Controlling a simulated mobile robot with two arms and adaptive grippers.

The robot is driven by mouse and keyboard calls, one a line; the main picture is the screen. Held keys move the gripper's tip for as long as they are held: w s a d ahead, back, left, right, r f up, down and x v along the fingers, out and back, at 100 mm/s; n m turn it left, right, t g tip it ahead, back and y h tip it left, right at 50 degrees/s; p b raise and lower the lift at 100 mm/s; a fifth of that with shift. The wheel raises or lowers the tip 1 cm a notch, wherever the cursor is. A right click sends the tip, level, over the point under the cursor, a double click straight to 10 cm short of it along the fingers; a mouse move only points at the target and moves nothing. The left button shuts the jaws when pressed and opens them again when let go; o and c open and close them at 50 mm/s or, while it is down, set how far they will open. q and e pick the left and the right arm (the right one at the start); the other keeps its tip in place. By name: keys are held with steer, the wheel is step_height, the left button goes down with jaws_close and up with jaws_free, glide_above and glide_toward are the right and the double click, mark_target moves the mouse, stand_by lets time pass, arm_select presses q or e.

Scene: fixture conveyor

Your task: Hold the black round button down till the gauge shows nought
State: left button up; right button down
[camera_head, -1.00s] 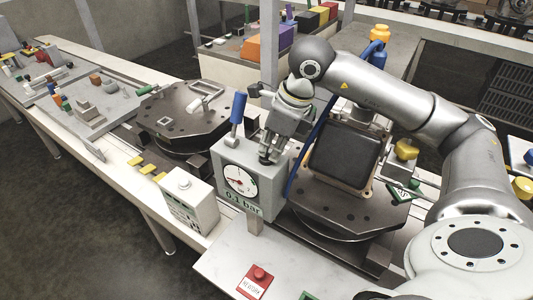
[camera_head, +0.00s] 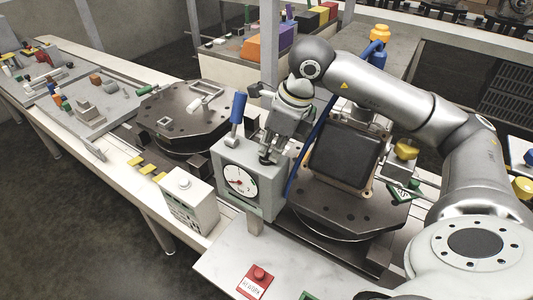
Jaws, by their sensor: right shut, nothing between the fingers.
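The grey gauge box (camera_head: 267,191) stands at the middle of the bench. Its round white dial (camera_head: 240,181) faces me, with a red needle pointing left, near the low end of the scale. No figure can be read below the dial. The black round button (camera_head: 266,160) is on top of the box, mostly hidden by my right gripper (camera_head: 269,153). My right gripper is shut and empty, pointing down, with its fingertips at the button. They seem to touch it. My left gripper does not show.
A blue-handled lever (camera_head: 237,108) stands beside the gripper on the left. A blue hose (camera_head: 311,155) runs close on the right, by a dark panel (camera_head: 345,158) on a turntable. A white control box (camera_head: 189,201) and a red button (camera_head: 259,274) are in front.

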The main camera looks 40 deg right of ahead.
steer(key=shift+r, duration=0.1)
step_height(320, 180, up, 6)
steer(key=p, duration=0.4)
steer(key=v, duration=1.2)
